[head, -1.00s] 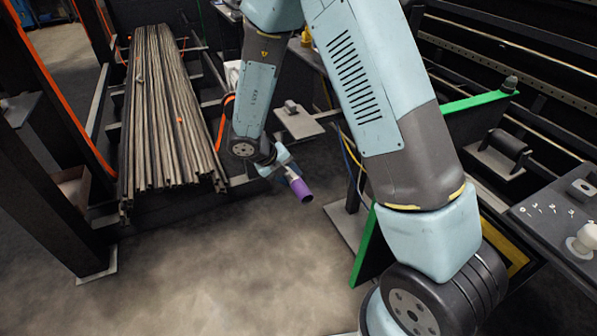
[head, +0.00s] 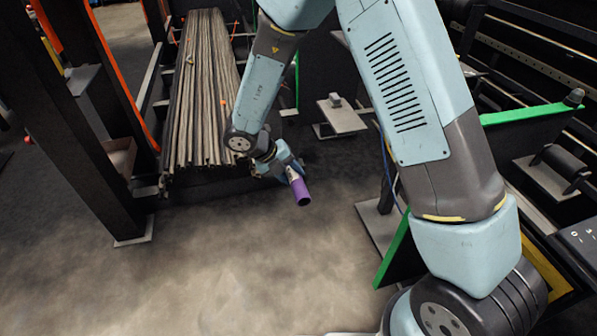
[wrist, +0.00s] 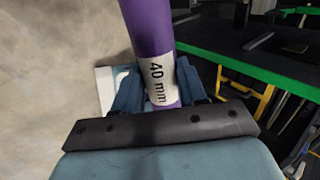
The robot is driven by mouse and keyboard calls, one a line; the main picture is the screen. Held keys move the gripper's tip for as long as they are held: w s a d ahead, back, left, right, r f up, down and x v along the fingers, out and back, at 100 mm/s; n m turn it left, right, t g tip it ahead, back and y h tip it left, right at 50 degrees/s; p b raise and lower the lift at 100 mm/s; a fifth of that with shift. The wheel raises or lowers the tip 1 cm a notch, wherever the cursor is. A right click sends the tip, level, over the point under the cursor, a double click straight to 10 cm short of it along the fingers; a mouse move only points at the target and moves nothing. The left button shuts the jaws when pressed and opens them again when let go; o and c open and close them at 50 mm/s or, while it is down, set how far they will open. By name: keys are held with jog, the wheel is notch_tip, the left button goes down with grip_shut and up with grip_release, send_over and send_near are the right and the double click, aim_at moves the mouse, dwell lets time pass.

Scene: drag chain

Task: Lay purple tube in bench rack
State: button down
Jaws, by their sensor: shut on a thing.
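The purple tube (head: 300,190) is held in my gripper (head: 283,168), over the open floor in the head view. It slants down and to the right from the jaws. In the wrist view the tube (wrist: 150,30) runs up out of the frame, and its white "40 mm" label sits between the two blue fingers of my gripper (wrist: 160,88). The fingers are shut on the tube near this labelled end. I cannot make out the bench rack for certain in either view.
A stack of long metal bars (head: 205,90) lies at the back left, beside a dark post (head: 95,140). A green-edged bench (head: 530,114) stands at the right; a green-edged dark top (wrist: 265,65) shows in the wrist view. Bare floor (head: 230,260) lies in front.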

jog(key=shift+s+a, duration=0.1)
jog(key=shift+a, duration=0.25)
